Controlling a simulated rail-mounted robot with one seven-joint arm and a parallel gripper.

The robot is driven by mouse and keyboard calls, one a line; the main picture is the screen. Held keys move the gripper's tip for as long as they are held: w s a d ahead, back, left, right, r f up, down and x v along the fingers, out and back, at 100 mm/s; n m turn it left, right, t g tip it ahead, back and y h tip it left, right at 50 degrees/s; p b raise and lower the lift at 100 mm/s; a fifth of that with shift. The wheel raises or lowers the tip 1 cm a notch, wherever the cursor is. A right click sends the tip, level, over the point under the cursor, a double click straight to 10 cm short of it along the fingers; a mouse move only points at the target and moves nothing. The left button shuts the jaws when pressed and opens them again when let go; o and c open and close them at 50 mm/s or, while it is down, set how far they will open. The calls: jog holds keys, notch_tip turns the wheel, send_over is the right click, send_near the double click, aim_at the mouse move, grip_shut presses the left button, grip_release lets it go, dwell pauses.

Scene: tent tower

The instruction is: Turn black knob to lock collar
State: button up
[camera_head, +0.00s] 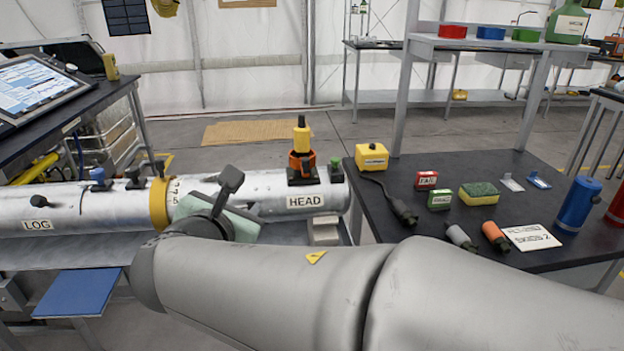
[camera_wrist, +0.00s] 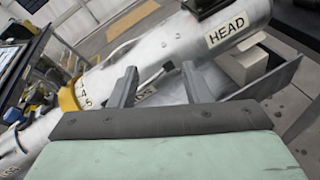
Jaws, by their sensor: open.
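A silver cylinder lies along the bench, with a "LOG" section (camera_head: 70,208) at left and a "HEAD" section (camera_head: 270,190) at right. A yellow collar (camera_head: 162,205) with number marks rings it between them; the collar also shows in the wrist view (camera_wrist: 69,98). Left of the collar, a black knob (camera_head: 135,180) stands on top beside a blue knob (camera_head: 97,178). Another black knob (camera_head: 40,201) is on the LOG side. My gripper (camera_wrist: 157,84) is open and empty, its fingers apart over the cylinder right of the collar. My arm hides part of the cylinder in the head view.
An orange-and-yellow fitting (camera_head: 302,150) stands on the HEAD section beside a dark green knob (camera_head: 335,170). The black table (camera_head: 400,235) at right holds a yellow box (camera_head: 371,157), a sponge (camera_head: 479,194) and bottles.

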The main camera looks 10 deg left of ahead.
jog(key=w+d+m+g+h+p, duration=0.1)
jog(key=w+d+m+h, duration=0.1)
jog(key=d, duration=0.5)
jog(key=shift+f+m+g+h+p, duration=0.3)
jog(key=shift+f+m+p, duration=0.1)
jog(key=shift+m, duration=0.5)
jog(key=shift+o, duration=0.3)
jog(key=shift+w, duration=0.1)
